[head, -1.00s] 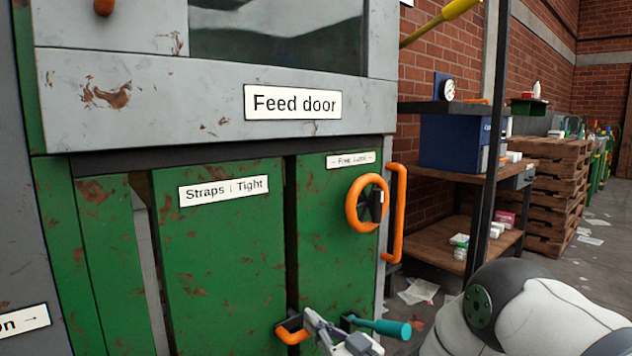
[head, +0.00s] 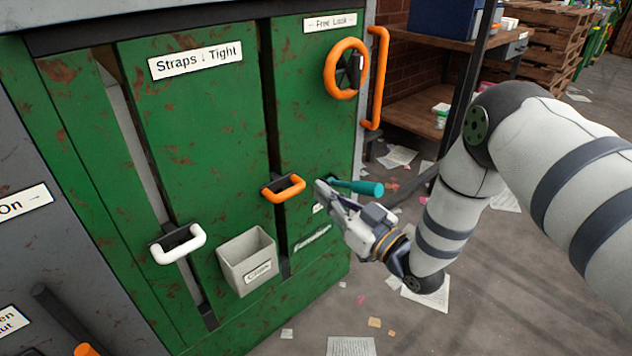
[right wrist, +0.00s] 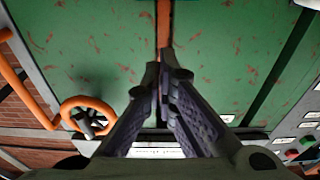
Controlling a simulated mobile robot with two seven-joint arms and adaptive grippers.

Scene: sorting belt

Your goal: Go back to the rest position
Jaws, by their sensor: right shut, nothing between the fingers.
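My right gripper (head: 325,192) is in front of the green machine panel (head: 200,110), just right of an orange handle (head: 284,188) in the head view. Its fingers are shut and empty; they also show together in the right wrist view (right wrist: 162,75). A teal-gripped lever (head: 360,187) shows right behind the fingertips; I cannot tell whether they touch it. My right arm reaches in from the right side. My left gripper is out of view.
An orange wheel (head: 346,69) and an upright orange bar handle (head: 376,80) sit on the panel's right. A white handle (head: 178,244) and a grey bin (head: 246,260) are lower left. A shelf (head: 415,100) stands behind my arm. Papers (head: 350,346) litter the floor.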

